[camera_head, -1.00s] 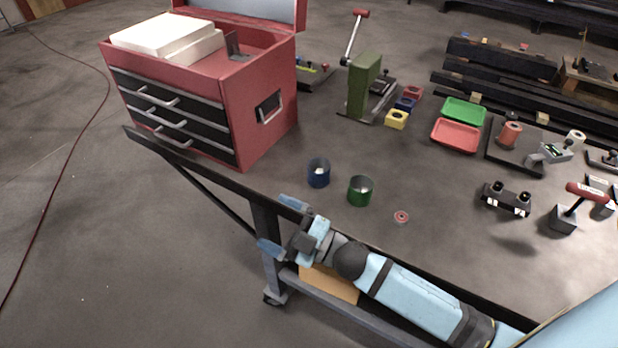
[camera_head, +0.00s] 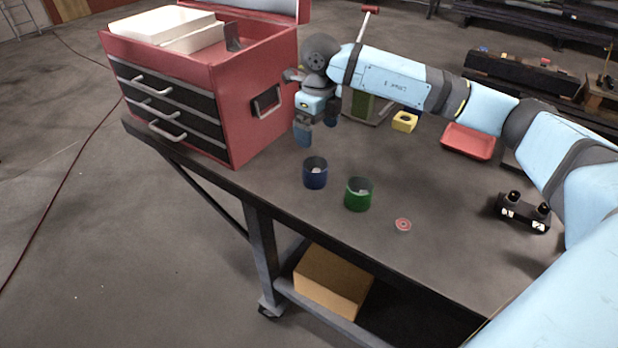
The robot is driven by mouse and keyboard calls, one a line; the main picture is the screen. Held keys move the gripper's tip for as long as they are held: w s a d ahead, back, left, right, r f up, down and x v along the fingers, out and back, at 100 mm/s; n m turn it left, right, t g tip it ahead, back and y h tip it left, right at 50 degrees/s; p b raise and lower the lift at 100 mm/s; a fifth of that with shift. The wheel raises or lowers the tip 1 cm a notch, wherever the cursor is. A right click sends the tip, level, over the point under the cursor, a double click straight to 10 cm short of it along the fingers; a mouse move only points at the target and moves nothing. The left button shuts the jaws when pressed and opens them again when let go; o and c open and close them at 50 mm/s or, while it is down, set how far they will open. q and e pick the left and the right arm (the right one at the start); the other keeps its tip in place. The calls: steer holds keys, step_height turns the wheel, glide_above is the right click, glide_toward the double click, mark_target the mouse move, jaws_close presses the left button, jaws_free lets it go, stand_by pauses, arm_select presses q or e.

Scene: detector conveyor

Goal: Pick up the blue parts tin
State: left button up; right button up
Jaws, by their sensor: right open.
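The blue parts tin (camera_head: 315,174) stands upright on the dark workbench, open at the top with something pale inside. My right gripper (camera_head: 317,136) is open and empty, pointing down above the bench, behind the blue tin and beside the red tool chest. Its blue fingers are apart from the tin. A green tin (camera_head: 358,195) stands just to the right and nearer than the blue one. My left gripper is not in view.
The red tool chest (camera_head: 268,126) stands close on the left. A small red ring (camera_head: 403,224) lies right of the green tin. A yellow block (camera_head: 404,122), a red tray (camera_head: 468,142) and a black device (camera_head: 524,212) are further right. The bench's front edge is near the tins.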

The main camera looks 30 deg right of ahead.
glide_above(315, 170)
steer(key=f, duration=0.8)
steer(key=shift+s+d+p, duration=0.1)
steer(key=shift+s+p, duration=0.2)
steer(key=shift+s, duration=0.1)
steer(key=shift+w+f+p, duration=0.15)
steer(key=shift+f+p, duration=0.1)
steer(key=shift+f, duration=1.15)
steer(key=shift+w+f+p, duration=0.15)
steer(key=shift+f+p, duration=0.05)
steer(key=shift+f, duration=1.15)
steer(key=c, duration=1)
